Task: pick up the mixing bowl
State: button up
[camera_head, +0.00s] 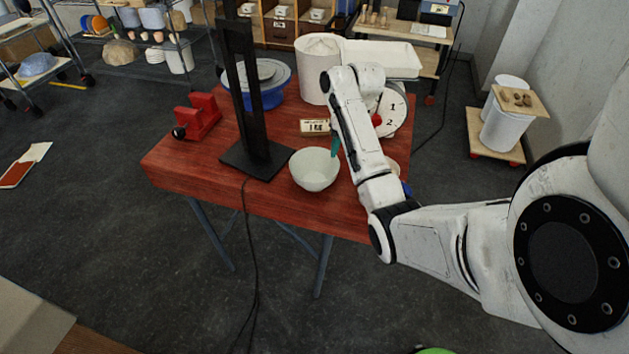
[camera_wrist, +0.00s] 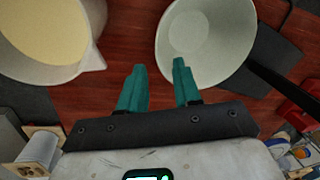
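A pale, empty round bowl (camera_head: 314,170), which looks like the mixing bowl, stands upright on the red wooden table (camera_head: 215,165). In the wrist view this bowl (camera_wrist: 215,35) is at the upper right. My gripper (camera_wrist: 160,75) has two teal fingers, apart with nothing between them. The right fingertip overlaps the bowl in the picture and the left one is outside its rim; I cannot tell whether they touch it. In the head view, my gripper (camera_head: 336,146) is at the bowl's right far side, partly hidden by my arm.
A spouted bowl of cream-coloured contents (camera_wrist: 45,35) is at the wrist view's upper left. A black upright stand (camera_head: 257,158) is close left of the bowl. A red vise (camera_head: 197,116), a white bucket (camera_head: 316,68) and a dial scale (camera_head: 393,110) also stand on the table.

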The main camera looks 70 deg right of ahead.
jog(key=shift+w+a+f+p, duration=0.15)
jog(key=shift+w+f+p, duration=0.05)
jog(key=shift+f, duration=1.2)
jog(key=shift+w+a+f+p, duration=0.1)
jog(key=shift+w+f+p, duration=0.1)
jog(key=shift+f, duration=1.15)
jog(key=shift+c, duration=0.5)
grip_shut()
